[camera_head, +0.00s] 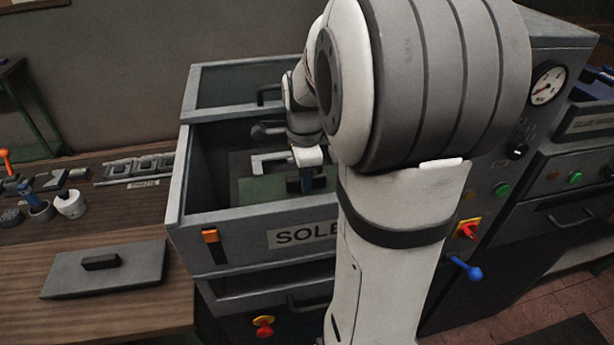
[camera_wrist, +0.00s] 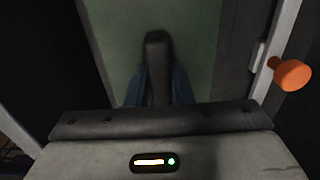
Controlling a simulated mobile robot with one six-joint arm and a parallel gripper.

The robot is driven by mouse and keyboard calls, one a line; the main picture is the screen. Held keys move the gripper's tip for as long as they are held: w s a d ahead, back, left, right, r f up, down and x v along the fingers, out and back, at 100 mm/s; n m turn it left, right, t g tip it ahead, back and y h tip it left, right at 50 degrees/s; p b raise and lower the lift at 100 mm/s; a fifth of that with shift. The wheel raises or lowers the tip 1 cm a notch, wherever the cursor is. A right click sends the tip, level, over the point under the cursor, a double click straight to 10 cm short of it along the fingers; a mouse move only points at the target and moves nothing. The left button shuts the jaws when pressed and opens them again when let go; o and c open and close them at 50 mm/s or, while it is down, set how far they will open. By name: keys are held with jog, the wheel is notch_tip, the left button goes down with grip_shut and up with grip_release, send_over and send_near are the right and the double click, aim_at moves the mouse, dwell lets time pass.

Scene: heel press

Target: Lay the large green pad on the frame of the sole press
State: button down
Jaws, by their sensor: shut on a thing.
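The sole press (camera_head: 190,205) is a grey open-topped box with a "SOLE" label on its front. The large green pad (camera_head: 262,190) lies inside it, low between its walls, partly hidden by my arm. My gripper (camera_head: 306,183) reaches down into the press and is shut on the pad's dark handle. In the wrist view the green pad (camera_wrist: 205,40) fills the middle, and my gripper's blue fingers (camera_wrist: 158,88) stand on both sides of the dark handle (camera_wrist: 157,55). Whether the pad rests fully on the frame cannot be told.
A grey plate with a black handle (camera_head: 103,270) lies on the wooden bench (camera_head: 60,325) at left, near small tools and cups (camera_head: 70,204). An orange knob (camera_wrist: 293,74) shows at right in the wrist view. Press walls stand close around my gripper.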

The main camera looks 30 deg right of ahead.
jog(key=shift+f+b, duration=0.4)
jog(key=shift+f, duration=0.15)
dwell(0.4)
jog(key=c, duration=1.2)
grip_release()
jog(key=shift+f, duration=0.1)
notch_tip(320, 180, up, 8)
